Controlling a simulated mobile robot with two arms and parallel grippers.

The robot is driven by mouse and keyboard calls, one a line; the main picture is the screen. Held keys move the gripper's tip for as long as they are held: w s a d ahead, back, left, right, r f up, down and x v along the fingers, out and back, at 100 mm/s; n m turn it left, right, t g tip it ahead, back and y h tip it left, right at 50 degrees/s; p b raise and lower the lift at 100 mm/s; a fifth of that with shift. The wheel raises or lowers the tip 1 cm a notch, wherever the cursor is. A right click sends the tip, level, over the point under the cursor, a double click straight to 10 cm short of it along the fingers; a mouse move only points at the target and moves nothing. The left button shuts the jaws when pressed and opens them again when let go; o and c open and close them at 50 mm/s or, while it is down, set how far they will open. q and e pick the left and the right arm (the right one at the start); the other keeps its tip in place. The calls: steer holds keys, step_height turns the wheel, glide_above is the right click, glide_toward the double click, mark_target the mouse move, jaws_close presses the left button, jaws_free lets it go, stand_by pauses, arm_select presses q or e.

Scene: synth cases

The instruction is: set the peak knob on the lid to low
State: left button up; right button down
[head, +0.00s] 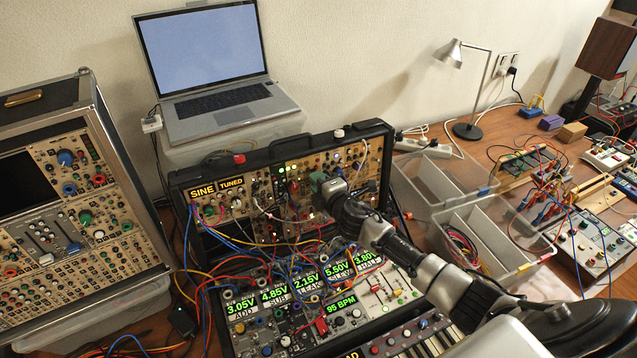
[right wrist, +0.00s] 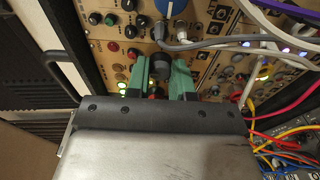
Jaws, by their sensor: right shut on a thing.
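The lid (head: 262,157) of the middle case stands upright behind the keyboard, with beige panels of knobs, lights and patch cables. My right gripper (head: 322,186) is at the upper middle of this lid, and my arm hides some of the panel to its right. In the right wrist view, the green fingers of my right gripper (right wrist: 160,74) are on either side of a black knob (right wrist: 160,66), shut on it. I cannot read this knob's label or setting, so I cannot tell whether it is the peak knob. My left gripper is not in view.
Patch cables (right wrist: 275,130) hang right of the gripper, and a grey cable (right wrist: 220,42) crosses just above the knob. A laptop (head: 213,75) stands behind the lid. Another synth case (head: 70,215) is at left; clear bins (head: 480,222) are at right.

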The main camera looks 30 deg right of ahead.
steer(key=c, duration=1)
jaws_free()
steer(key=shift+s+d+r+b, duration=0.1)
steer(key=shift+s+r+b, duration=0.15)
steer(key=shift+s, duration=1.55)
steer(key=shift+s+d+r+b, duration=0.1)
steer(key=shift+s+b, duration=0.3)
steer(key=shift+s, duration=1.35)
steer(key=shift+s+d+r+b, duration=0.1)
steer(key=shift+s+r+b, duration=0.15)
steer(key=shift+s, duration=1.55)
steer(key=shift+f, duration=0.15)
